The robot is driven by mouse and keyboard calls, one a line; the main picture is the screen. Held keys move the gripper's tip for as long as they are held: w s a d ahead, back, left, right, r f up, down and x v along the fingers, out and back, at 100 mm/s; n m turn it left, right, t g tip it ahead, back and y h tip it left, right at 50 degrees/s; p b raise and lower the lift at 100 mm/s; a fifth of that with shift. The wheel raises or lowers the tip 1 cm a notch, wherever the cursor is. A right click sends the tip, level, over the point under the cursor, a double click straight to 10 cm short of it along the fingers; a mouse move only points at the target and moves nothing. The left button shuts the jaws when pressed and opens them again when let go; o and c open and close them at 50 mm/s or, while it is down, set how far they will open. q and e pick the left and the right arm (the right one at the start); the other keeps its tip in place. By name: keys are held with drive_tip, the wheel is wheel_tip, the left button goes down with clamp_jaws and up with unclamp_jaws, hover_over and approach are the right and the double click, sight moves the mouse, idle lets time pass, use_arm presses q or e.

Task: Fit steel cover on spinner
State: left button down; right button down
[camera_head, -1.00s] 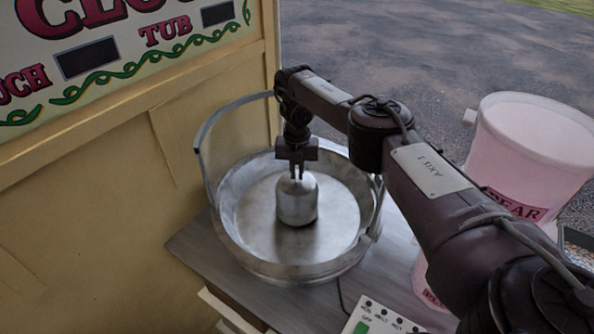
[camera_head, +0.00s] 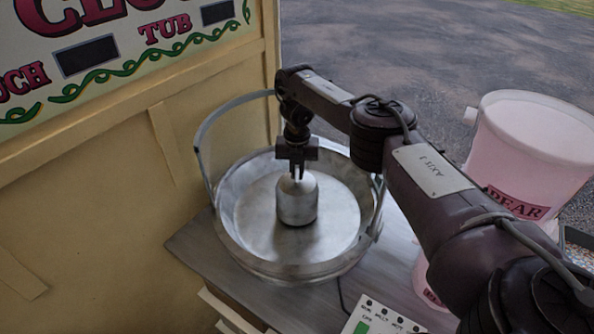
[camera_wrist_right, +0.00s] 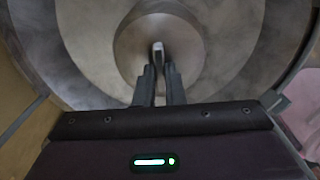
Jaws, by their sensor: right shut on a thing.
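The steel cover (camera_head: 297,203) is a small domed metal cap, upright in the middle of the round steel pan (camera_head: 262,262). My right gripper (camera_head: 297,176) points straight down over it and is shut on the knob at its top. In the right wrist view the gripper's two fingers (camera_wrist_right: 160,80) close on the knob of the cover (camera_wrist_right: 135,45). The spinner itself cannot be told apart; the cover hides whatever is under it. I cannot tell whether the cover rests fully down. My left gripper is not in view.
The pan has a raised hoop handle (camera_head: 203,130) and stands on a grey counter (camera_head: 190,250) against a yellow panel (camera_head: 90,210). A control box (camera_head: 375,320) with a green switch is in front. Pink tubs (camera_head: 535,150) stand at the right.

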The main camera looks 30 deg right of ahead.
drive_tip(key=shift+f, duration=0.25)
idle(0.4)
drive_tip(key=c, duration=0.9)
unclamp_jaws()
wheel_tip(320, 180, up, 6)
drive_tip(key=p, duration=0.5)
drive_tip(key=shift+s+f, duration=0.1)
idle(0.3)
